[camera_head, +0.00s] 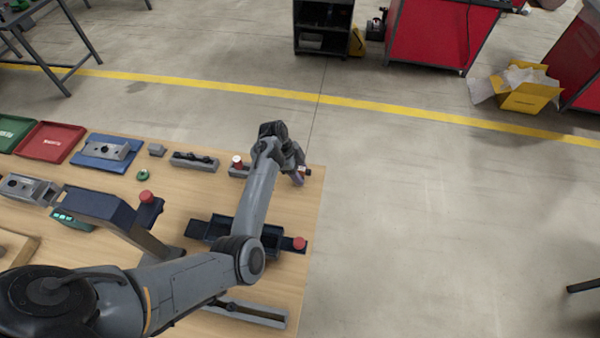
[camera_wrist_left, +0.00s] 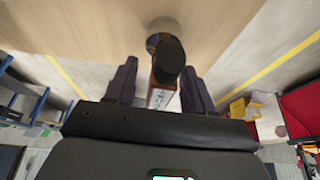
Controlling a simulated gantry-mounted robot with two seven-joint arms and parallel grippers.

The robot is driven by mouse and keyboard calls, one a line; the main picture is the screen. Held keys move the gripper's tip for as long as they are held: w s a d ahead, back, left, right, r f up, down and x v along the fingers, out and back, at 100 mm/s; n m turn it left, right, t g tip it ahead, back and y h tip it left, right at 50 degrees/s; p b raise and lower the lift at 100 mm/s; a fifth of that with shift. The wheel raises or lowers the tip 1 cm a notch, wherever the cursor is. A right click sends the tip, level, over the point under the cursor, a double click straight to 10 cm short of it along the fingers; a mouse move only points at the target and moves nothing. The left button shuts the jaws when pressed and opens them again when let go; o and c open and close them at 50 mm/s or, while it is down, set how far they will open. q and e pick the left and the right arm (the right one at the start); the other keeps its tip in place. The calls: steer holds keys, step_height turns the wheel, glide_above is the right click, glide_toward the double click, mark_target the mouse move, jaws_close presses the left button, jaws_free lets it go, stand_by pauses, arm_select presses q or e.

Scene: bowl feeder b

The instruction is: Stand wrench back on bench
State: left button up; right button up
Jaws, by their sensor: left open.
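In the head view, my left gripper (camera_head: 296,178) is over the right edge of the wooden bench (camera_head: 293,215), and my arm and wrist hide part of what is there. In the left wrist view, my left gripper (camera_wrist_left: 159,88) has its fingers apart, one on each side of a tool (camera_wrist_left: 161,97) with a black rounded end, an orange-brown body and a white label. This appears to be the wrench. A round metallic disc shows behind its black end against the bench. I cannot tell whether the tool stands on the bench. My right gripper is not in view.
A dark tray (camera_head: 207,229) and a red button (camera_head: 299,243) lie nearer. A metal rail (camera_head: 250,313) is at the front. Open floor lies to the right.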

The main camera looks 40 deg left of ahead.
arm_select(q)
steer(key=v, duration=1.1)
steer(key=shift+a+r, duration=0.15)
steer(key=shift+r, duration=0.05)
